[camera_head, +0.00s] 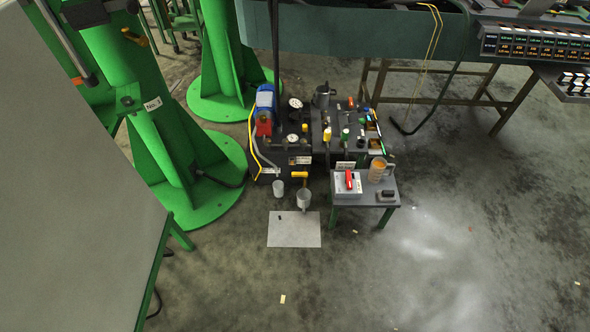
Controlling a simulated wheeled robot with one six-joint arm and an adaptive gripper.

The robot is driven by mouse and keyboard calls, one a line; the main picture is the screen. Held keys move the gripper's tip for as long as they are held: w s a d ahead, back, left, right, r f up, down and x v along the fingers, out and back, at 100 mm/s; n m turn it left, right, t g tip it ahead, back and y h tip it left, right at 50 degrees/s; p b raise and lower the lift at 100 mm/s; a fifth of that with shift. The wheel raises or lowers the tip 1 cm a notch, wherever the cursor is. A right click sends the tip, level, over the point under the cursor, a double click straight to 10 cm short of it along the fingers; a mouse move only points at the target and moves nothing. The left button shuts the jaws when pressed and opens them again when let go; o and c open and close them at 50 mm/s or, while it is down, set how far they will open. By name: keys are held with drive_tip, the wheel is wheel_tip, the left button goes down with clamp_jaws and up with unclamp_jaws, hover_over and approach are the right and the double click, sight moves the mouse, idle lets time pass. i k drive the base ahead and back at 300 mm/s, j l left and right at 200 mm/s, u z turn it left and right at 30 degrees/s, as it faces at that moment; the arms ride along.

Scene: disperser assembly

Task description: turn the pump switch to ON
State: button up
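A pump unit stands on the floor near the middle of the view, with a blue motor (265,101), a red part (264,129) and a dark tank (277,153). A pale box (343,192) with an upright red lever (349,180) sits on a small table in front of it; it looks like the pump switch. Its ON and OFF marks are too small to read, so I cannot tell its setting. My gripper is not in view.
The small table (375,198) also holds an orange jar (377,172) and a dark block (386,195). Green columns (165,130) stand left. The floor in front is mostly clear.

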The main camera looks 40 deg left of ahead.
sight(348, 182)
drive_tip(key=u, duration=0.75)
drive_tip(key=i+l+u, duration=0.1)
drive_tip(key=i+l, duration=0.15)
drive_tip(key=i, duration=0.35)
drive_tip(key=i+l+u, duration=0.1)
drive_tip(key=i+l, duration=0.15)
drive_tip(key=i, duration=0.3)
drive_tip(key=i+l+u, duration=0.15)
drive_tip(key=i+l, duration=0.2)
drive_tip(key=i, duration=0.2)
drive_tip(key=i+l+u, duration=0.1)
drive_tip(key=i+l, duration=0.3)
drive_tip(key=i, duration=0.15)
drive_tip(key=i+j, duration=0.1)
drive_tip(key=k+j, duration=0.1)
drive_tip(key=j, duration=0.7)
